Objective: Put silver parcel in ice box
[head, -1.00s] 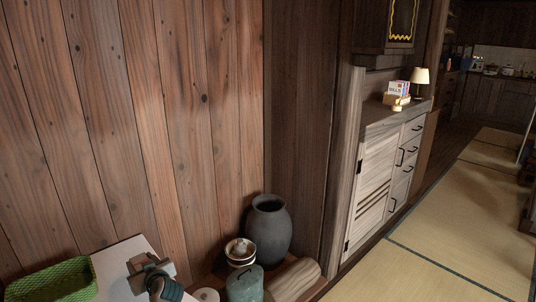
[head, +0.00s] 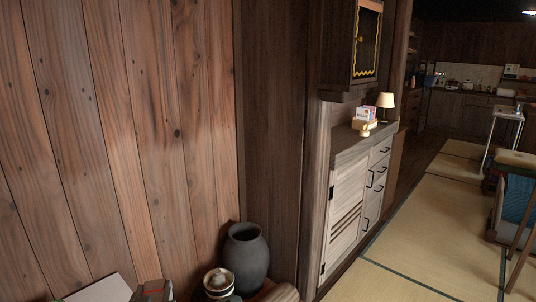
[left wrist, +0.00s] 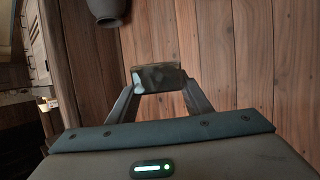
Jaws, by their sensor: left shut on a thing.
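My left gripper (left wrist: 158,95) is shut on the silver parcel (left wrist: 158,78), a dark, shiny block between its fingertips in the left wrist view. In the head view only the top of my left gripper (head: 153,291) shows at the bottom edge, beside a white surface; the parcel cannot be made out clearly there. I cannot make out an ice box in these views. My right gripper is out of view.
A dark vase (head: 245,255) and a lidded jar (head: 218,281) stand by the plank wall. A wooden cabinet (head: 345,210) holds a lamp (head: 386,103). Tatami floor (head: 420,240) lies open at right. A table (head: 517,160) stands at the right edge.

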